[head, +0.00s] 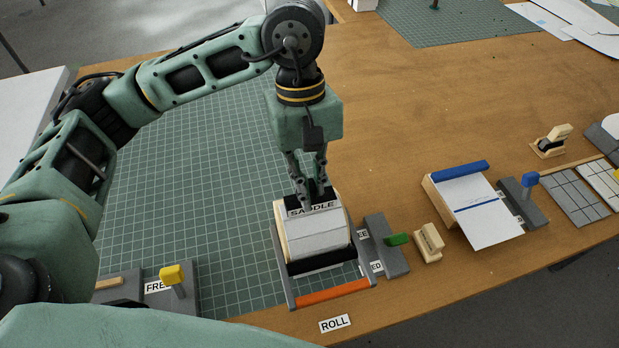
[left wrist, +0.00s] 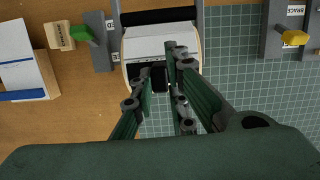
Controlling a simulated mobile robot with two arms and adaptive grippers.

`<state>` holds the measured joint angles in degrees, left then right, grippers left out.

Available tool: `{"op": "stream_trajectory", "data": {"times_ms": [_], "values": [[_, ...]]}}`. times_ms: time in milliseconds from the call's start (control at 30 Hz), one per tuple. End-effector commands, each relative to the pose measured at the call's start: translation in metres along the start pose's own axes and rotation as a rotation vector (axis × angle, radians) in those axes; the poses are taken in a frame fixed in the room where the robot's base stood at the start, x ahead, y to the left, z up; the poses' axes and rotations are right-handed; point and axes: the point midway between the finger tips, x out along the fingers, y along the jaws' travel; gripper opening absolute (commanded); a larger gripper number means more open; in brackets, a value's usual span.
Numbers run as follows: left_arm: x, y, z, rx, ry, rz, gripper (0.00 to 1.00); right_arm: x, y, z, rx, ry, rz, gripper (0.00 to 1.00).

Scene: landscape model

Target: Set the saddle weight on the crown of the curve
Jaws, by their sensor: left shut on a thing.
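The curve is a pale, rounded block (head: 318,238) with wooden sides, in a grey frame with an orange front bar (head: 333,292). It also shows in the left wrist view (left wrist: 160,45). My left gripper (head: 306,196) points down at the block's far edge, beside a "SADDLE" label. It is shut on a small dark piece, seemingly the saddle weight (left wrist: 160,78), largely hidden by the fingers. I cannot tell whether the piece touches the block. A separate black strip (head: 320,262) crosses the block's near side. My right gripper is in neither view.
A grey fixture with a green lever (head: 397,239) stands just right of the frame, then a small wooden block (head: 429,243) and a paper-covered stand (head: 480,205). A yellow-lever fixture (head: 172,276) is at front left. The green grid mat (head: 190,190) is mostly clear left of the frame.

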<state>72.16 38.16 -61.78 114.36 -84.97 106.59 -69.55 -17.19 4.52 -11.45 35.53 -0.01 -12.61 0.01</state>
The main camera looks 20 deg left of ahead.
Motion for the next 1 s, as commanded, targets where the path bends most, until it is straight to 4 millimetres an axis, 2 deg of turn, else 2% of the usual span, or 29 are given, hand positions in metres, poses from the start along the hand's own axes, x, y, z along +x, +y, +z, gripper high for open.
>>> {"op": "stream_trajectory", "data": {"times_ms": [400, 433, 667, 1000], "values": [[0.0019, 0.0002, -0.0005, 0.0, 0.0, 0.001, 0.0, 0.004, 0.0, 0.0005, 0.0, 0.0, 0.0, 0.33], [0.0017, 0.0002, -0.0004, 0.0, 0.0, 0.001, 0.14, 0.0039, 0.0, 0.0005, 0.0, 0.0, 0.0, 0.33], [0.0016, 0.0001, -0.0003, 0.0, 0.0, 0.001, 0.34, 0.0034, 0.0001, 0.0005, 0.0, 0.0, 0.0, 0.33], [0.0016, -0.0001, -0.0004, 0.0, 0.0, -0.001, 0.35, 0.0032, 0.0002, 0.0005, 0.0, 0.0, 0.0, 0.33]]}}
